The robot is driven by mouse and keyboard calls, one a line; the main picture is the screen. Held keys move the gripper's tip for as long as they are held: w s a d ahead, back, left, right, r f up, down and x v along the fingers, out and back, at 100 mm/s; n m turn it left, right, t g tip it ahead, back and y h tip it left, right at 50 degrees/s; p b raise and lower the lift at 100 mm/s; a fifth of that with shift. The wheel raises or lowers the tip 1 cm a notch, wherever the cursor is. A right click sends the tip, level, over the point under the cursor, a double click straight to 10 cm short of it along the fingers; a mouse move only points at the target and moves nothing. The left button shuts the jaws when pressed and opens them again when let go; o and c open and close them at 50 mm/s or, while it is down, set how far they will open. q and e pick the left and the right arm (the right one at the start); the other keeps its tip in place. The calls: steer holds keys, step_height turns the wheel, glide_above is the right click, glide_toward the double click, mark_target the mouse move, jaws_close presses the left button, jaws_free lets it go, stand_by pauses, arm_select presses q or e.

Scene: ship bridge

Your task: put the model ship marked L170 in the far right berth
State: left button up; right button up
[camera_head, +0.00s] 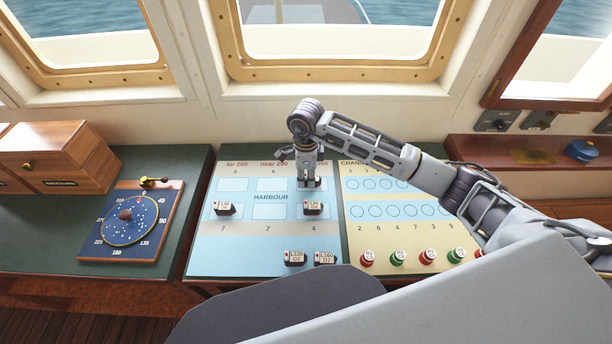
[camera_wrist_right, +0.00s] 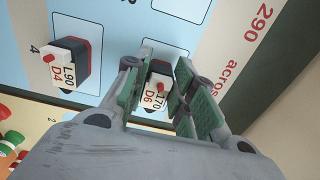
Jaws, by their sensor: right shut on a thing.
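The model ship marked L170 D6 (camera_wrist_right: 156,92), a dark hull with a white label top and a red funnel, is between the fingers of my right gripper (camera_wrist_right: 163,98). In the head view my right gripper (camera_head: 309,172) points down at the far right berth, with the ship (camera_head: 311,184) under it. In the wrist view the far right berth (camera_wrist_right: 165,52) outline shows around the ship. I cannot tell whether the hull touches the board. My left gripper is not in view.
The ship L90 D4 (camera_head: 316,208) stands in the near right berth. Another ship (camera_head: 225,208) stands in the near left berth. Two more ships, L130 (camera_head: 295,258) and L160 (camera_head: 325,258), stand at the board's front edge. The channel board (camera_head: 385,185) with several buoys lies to the right.

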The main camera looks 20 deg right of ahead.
mark_target(306, 175)
steer(key=o, duration=0.9)
steer(key=shift+r, duration=0.2)
steer(key=shift+r, duration=0.3)
step_height(306, 175, up, 11)
steer(key=b, duration=0.2)
steer(key=shift+r, duration=0.15)
